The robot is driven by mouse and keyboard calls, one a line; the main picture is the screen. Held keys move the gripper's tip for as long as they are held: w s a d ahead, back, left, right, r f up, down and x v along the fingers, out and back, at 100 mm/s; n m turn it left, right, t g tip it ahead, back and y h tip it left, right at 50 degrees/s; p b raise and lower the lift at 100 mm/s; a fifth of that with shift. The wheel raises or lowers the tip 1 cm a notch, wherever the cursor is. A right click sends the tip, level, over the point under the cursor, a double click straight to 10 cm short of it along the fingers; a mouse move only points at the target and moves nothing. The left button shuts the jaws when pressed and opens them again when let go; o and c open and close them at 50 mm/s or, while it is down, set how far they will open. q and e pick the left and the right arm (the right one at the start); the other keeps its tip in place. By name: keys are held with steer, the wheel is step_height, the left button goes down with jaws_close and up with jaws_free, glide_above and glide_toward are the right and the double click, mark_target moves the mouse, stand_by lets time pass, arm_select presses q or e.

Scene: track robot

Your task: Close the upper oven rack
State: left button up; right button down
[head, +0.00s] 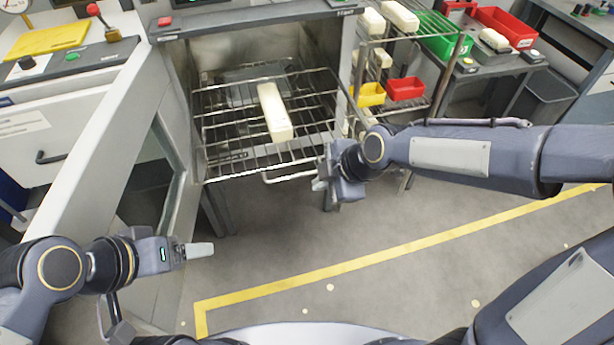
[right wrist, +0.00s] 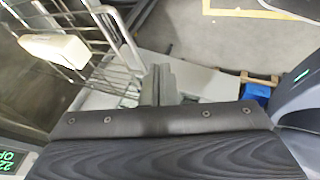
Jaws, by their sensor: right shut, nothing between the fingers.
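The upper oven rack (head: 215,127) is a wire grid sticking out of the front of the open oven (head: 225,55). A cream block (head: 274,110) lies on it. A wire handle (head: 288,178) is at the rack's front edge. My right gripper (head: 320,177) is shut and empty, just right of this handle; I cannot tell whether they touch. In the right wrist view the shut fingers (right wrist: 162,82) are beside the rack (right wrist: 100,68), and the block (right wrist: 55,48) shows on it. My left gripper (head: 200,250) is low at the left, away from the rack; its jaw opening is unclear.
An open door panel (head: 165,165) stands left of the rack. A shelf rack to the right holds a yellow bin (head: 370,95), a red bin (head: 406,88) and more cream blocks. The floor (head: 270,235) in front is clear, with a yellow line (head: 350,262).

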arm_select(q)
steer(key=shift+r+p, duration=0.75)
steer(key=shift+r, duration=0.1)
arm_select(e)
steer(key=w+a+f, duration=0.3)
steer(key=w+f, duration=0.2)
steer(key=shift+w+a+f, duration=0.15)
steer(key=shift+w+a, duration=0.05)
steer(key=shift+a, duration=0.05)
arm_select(q)
steer(key=shift+f, duration=0.1)
arm_select(e)
steer(key=shift+w, duration=0.1)
